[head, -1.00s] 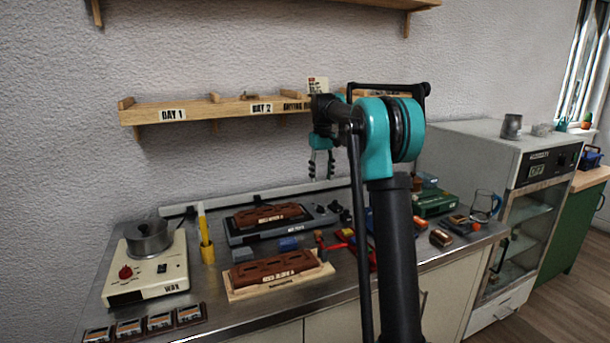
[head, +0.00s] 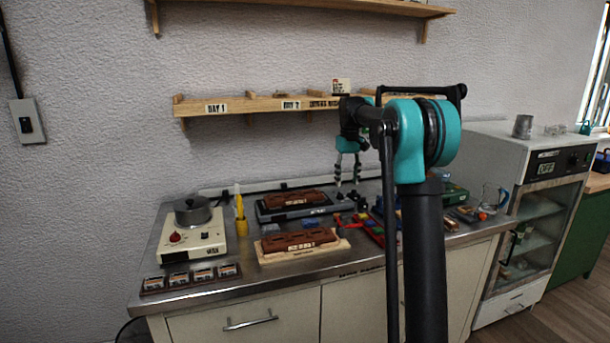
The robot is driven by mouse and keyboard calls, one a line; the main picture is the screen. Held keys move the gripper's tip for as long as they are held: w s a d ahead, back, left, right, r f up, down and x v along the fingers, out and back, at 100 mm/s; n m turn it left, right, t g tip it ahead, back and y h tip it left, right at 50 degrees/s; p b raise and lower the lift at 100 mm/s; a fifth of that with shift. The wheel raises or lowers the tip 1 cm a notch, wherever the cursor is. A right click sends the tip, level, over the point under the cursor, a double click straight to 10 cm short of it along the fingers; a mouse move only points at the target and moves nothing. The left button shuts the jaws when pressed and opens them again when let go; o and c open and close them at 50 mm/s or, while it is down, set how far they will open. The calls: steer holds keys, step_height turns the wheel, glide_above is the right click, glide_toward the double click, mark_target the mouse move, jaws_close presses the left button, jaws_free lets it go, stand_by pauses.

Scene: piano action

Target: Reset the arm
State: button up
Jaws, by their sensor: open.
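My arm stands upright in front of the bench, bent at its teal joint. My gripper (head: 347,182) hangs pointing down over the back of the bench, just below the wall shelf. Its fingers are apart and I see nothing between them. It looks clear of the objects on the bench. The arm hides part of the shelf and the right part of the bench.
The metal-topped bench (head: 176,287) holds a wax heater (head: 190,247) with a pot (head: 194,211), two brown blocks (head: 296,199) (head: 299,240) and small parts. A shelf (head: 245,104) hangs above. A glass-doored cabinet (head: 545,160) stands at right.

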steer(key=s+d+f, duration=0.1)
steer(key=s+f, duration=0.2)
steer(key=s, duration=0.3)
steer(key=s+f+m+t, duration=0.1)
steer(key=s+f, duration=0.3)
steer(key=s, duration=0.2)
steer(key=s+d+f+m+t, duration=0.1)
steer(key=s+f, duration=0.2)
steer(key=s, duration=0.4)
steer(key=shift+d+f, duration=0.2)
steer(key=shift+d, duration=0.15)
steer(key=s+f+m+t, duration=0.1)
steer(key=s+f, duration=0.6)
steer(key=s, duration=0.4)
steer(key=s+d+f+t, duration=0.1)
steer(key=s+f, duration=0.6)
steer(key=s, duration=0.4)
steer(key=shift+m, duration=0.4)
